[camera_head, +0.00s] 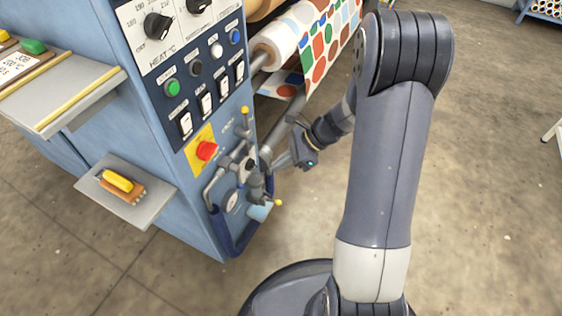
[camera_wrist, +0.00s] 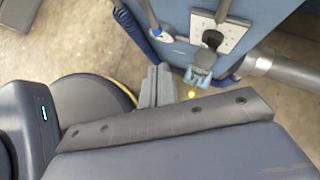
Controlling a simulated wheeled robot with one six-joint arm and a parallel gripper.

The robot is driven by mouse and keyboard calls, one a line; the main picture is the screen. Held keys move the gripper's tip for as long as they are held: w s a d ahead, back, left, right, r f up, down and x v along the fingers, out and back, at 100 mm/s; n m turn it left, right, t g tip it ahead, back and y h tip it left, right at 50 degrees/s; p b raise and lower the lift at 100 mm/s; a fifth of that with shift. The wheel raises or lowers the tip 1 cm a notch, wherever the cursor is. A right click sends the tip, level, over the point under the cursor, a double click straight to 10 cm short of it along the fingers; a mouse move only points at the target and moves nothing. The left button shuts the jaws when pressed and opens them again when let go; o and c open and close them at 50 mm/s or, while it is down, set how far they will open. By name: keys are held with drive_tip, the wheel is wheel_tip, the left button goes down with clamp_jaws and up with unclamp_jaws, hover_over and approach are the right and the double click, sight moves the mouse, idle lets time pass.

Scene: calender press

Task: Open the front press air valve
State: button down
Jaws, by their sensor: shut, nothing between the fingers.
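On the blue press's end panel are two yellow-tipped handles. The upper yellow tip (camera_head: 244,110) points upward. The lower yellow tip (camera_head: 278,202) sticks out to the right near a round gauge (camera_head: 231,202). I cannot read the labels, so I cannot tell which is the front press air valve. In the wrist view, my gripper (camera_wrist: 158,72) has its grey fingers together, with nothing seen between them. A yellow ball tip (camera_wrist: 192,93) appears just right of the fingers, below a blue-grey fitting (camera_wrist: 203,68). Whether they touch is unclear. In the head view the fingertips are hard to make out.
A red knob (camera_head: 207,150) on a yellow plate sits above the valve area. A blue tube (camera_head: 237,241) curves below it. A small shelf (camera_head: 135,211) with a yellow-handled tool juts out left.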

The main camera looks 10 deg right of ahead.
sight(242, 185)
drive_tip(key=b+x, duration=0.1)
drive_tip(key=x, duration=0.1)
drive_tip(key=a+r+b+x, duration=0.1)
drive_tip(key=x, duration=0.2)
drive_tip(key=b+x, duration=0.1)
drive_tip(key=x, duration=0.2)
drive_tip(key=shift+a, duration=0.4)
drive_tip(key=shift+w+a+r, duration=0.1)
drive_tip(key=shift+a+r, duration=0.05)
drive_tip(key=shift+a, duration=0.25)
